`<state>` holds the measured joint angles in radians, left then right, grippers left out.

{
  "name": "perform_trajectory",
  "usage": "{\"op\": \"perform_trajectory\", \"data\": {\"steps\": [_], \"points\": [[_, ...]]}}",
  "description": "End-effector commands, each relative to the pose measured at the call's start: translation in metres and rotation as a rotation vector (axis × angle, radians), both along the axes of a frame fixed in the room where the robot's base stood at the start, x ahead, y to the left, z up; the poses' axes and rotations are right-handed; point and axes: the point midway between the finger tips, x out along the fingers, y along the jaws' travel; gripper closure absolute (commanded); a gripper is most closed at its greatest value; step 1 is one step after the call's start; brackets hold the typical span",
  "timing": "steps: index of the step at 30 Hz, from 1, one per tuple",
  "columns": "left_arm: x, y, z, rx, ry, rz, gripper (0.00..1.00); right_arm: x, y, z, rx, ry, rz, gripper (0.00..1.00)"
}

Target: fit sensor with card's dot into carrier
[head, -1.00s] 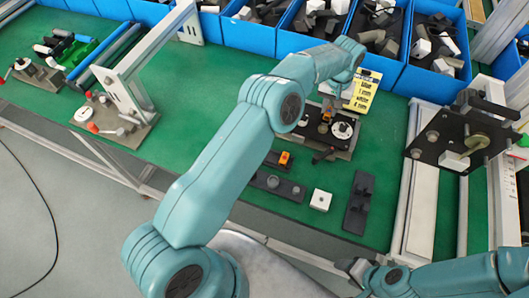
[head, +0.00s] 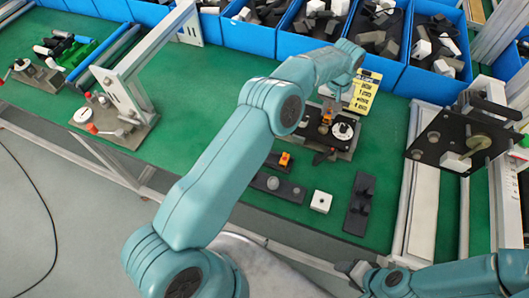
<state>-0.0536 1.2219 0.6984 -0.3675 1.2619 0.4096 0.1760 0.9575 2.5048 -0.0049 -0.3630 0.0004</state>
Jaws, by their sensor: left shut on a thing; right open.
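My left gripper (head: 328,108) is over the back of the dark fixture (head: 345,151) that looks like the carrier. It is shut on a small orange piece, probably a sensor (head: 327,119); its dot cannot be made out. Whether the piece touches the fixture is unclear. A white round part (head: 343,131) sits on the fixture, right of the gripper. The yellow card (head: 367,93) stands behind with dark print, its left edge partly covered by my arm. My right gripper (head: 350,268) is open and empty at the bottom, in front of the table edge.
A dark tray (head: 292,192) holds another orange piece (head: 285,160) and a grey round part (head: 272,183). A white block (head: 320,201) and a black holder (head: 358,204) lie nearby. Blue bins (head: 432,82) line the back. A black plate mechanism (head: 462,140) stands right.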

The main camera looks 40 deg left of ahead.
Motion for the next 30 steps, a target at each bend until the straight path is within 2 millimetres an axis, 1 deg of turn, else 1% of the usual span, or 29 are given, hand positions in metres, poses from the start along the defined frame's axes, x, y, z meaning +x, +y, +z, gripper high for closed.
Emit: {"op": "perform_trajectory", "data": {"steps": [8, 27, 28, 29, 30], "points": [[-0.0002, 0.0000, -0.0050, 0.000, 0.000, 0.000, 1.00, 0.0000, 0.0000, -0.0050, 0.000, 0.000, 0.000, 0.43], [-0.0003, -0.0001, -0.0065, 0.000, 0.000, 0.000, 1.00, 0.0000, 0.0000, -0.0059, 0.000, 0.000, 0.000, 0.43], [-0.0003, -0.0001, -0.0065, 0.000, 0.000, 0.000, 0.71, 0.0000, 0.0000, -0.0059, 0.000, 0.000, 0.000, 0.43], [-0.0003, -0.0001, -0.0065, 0.000, 0.000, 0.000, 0.61, 0.0000, 0.0000, -0.0059, 0.000, 0.000, 0.000, 0.43], [-0.0003, -0.0001, -0.0065, 0.000, 0.000, 0.000, 0.48, 0.0000, 0.0000, -0.0059, 0.000, 0.000, 0.000, 0.43]]}}
